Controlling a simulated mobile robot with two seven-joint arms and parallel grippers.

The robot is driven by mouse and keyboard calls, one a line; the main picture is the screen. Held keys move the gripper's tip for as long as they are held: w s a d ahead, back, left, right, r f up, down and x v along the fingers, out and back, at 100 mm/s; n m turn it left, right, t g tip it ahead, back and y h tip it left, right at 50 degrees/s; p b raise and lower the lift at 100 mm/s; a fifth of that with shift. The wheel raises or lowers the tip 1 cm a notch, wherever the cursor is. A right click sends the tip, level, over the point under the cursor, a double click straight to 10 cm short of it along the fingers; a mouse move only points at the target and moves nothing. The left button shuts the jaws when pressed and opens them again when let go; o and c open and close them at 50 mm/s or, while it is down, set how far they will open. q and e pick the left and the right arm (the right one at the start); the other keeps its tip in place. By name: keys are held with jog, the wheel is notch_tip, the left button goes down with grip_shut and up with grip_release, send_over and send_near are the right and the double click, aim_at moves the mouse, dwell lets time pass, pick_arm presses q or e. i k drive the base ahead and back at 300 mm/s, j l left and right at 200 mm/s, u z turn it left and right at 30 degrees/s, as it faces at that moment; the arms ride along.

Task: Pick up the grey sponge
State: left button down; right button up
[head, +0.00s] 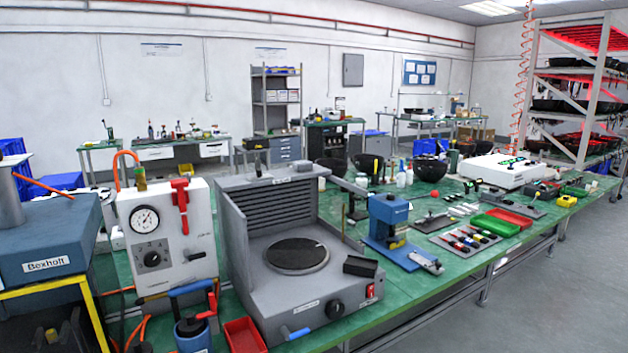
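A small dark grey block (360,266) lies on the right side of the grey hot-plate machine (265,300), beside its round dark plate (297,255). It looks like a sponge in shape, but I cannot tell for sure that it is the grey sponge. No other clear grey sponge shows in the head view. Neither of my grippers is in view.
A white gauge unit (160,235) and a blue Boxholt machine (45,250) stand to the left. A blue press (388,225), a red tray (505,216) and a green tray (494,226) stand on the green bench to the right. Grey floor (570,290) is clear at right.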

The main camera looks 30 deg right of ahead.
aim_at(301, 166)
jog(key=l+u, duration=0.15)
jog(key=l, duration=0.25)
jog(key=l+u, duration=0.1)
jog(key=l, duration=0.35)
jog(key=k+l+u, duration=0.15)
jog(key=l, duration=0.25)
jog(key=l+u, duration=0.15)
jog(key=l, duration=0.25)
jog(key=k+l+u, duration=0.15)
jog(key=l, duration=0.25)
jog(key=k+l+u, duration=0.1)
jog(key=l, duration=0.3)
